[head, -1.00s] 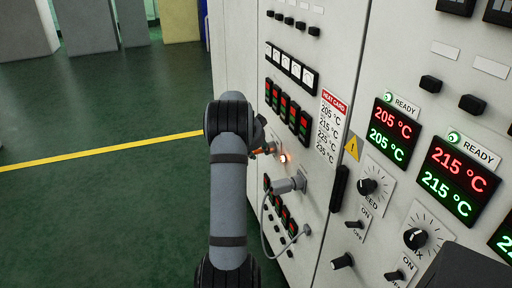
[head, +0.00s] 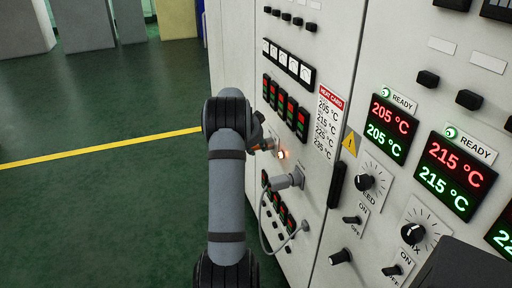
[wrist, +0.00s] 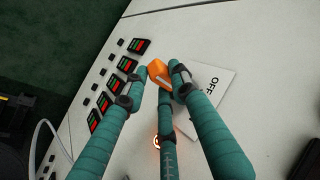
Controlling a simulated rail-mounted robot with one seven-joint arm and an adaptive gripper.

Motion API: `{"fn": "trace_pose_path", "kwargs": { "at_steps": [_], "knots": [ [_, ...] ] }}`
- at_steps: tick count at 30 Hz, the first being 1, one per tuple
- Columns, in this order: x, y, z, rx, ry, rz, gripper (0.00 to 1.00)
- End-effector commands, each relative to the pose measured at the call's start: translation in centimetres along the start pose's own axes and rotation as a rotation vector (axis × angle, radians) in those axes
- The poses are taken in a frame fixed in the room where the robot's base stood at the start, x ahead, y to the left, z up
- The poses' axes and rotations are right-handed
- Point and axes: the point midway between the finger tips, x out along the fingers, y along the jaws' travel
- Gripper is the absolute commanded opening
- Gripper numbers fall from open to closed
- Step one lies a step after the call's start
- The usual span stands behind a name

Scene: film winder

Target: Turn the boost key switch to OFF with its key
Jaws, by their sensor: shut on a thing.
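My gripper (wrist: 155,85) has teal fingers and is shut on the orange key (wrist: 158,71) at the cabinet face, in the wrist view. The key's orange head shows between the fingertips. A white plate (wrist: 213,92) marked OFF lies behind the right fingertip; the rest of its lettering and the key switch itself are hidden by the fingers. In the head view my gripper (head: 268,143) is at the cabinet, mostly hidden behind my arm. A small glowing lamp (head: 282,155) sits just below right of it.
A grey plug (head: 288,180) with a cable juts from the panel below the gripper. Red-green button modules (head: 286,107) are above it, and the heat card (head: 328,120) is to the right. Dark green floor (head: 100,210) is open at left.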

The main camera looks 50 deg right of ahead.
Motion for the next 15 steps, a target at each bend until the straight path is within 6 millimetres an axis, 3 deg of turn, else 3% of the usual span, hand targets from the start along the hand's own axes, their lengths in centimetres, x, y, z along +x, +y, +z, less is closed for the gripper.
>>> {"fn": "trace_pose_path", "kwargs": {
  "at_steps": [8, 15],
  "knots": [
    [-0.01, 0.01, 0.04, 0.000, 0.000, 0.000, 0.03],
    [-0.19, -0.16, -0.03, -0.005, -0.001, 0.013, 0.03]
  ]
}}
